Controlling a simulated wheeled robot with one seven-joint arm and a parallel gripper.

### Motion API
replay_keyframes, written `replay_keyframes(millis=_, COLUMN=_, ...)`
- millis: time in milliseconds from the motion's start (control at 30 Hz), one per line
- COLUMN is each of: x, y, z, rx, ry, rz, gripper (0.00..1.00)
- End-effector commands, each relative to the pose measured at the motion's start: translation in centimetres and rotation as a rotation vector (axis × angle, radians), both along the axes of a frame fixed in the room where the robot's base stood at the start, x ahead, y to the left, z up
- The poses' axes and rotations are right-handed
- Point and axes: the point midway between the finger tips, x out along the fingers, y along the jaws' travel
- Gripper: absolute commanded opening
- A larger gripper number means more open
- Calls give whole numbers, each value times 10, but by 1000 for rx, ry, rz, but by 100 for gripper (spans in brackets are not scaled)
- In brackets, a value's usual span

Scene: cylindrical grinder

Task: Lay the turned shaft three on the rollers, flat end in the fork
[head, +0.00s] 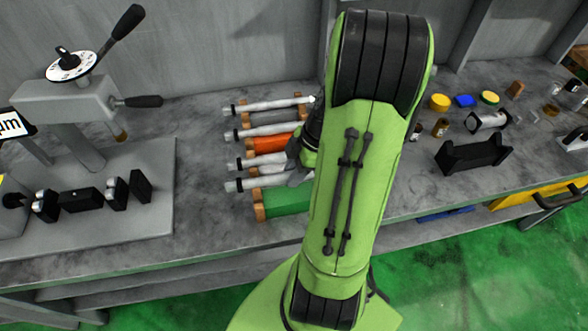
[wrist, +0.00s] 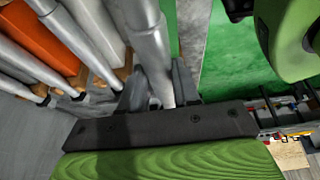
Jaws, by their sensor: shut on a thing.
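Several grey turned shafts lie side by side across a wooden rack on the bench. My gripper (wrist: 157,88) is shut on one shaft (wrist: 150,38), with a finger on each side of it. In the head view this looks like the shaft nearest the bench's front (head: 262,182); its left end has a dark band, and its right part is hidden by my gripper and arm. I cannot tell whether it is clear of the rack. At the left, black blocks with small silver rollers (head: 116,190) stand on a grey fixture base. I cannot make out the fork clearly.
A dial post (head: 78,120) with black handles rises behind the rollers. Bare bench lies between rack and fixture. A black cradle (head: 472,156) and small items stand right.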

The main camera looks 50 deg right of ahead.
Motion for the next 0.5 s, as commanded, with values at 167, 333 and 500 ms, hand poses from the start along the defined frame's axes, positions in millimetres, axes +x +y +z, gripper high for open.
replay_keyframes(millis=167, x=1, y=0, z=-14, rx=-1, ry=-3, rz=2, gripper=0)
replay_keyframes(millis=333, x=1, y=0, z=-25, rx=-1, ry=-3, rz=2, gripper=0)
replay_keyframes(millis=500, x=1, y=0, z=-36, rx=-1, ry=-3, rz=3, gripper=0)
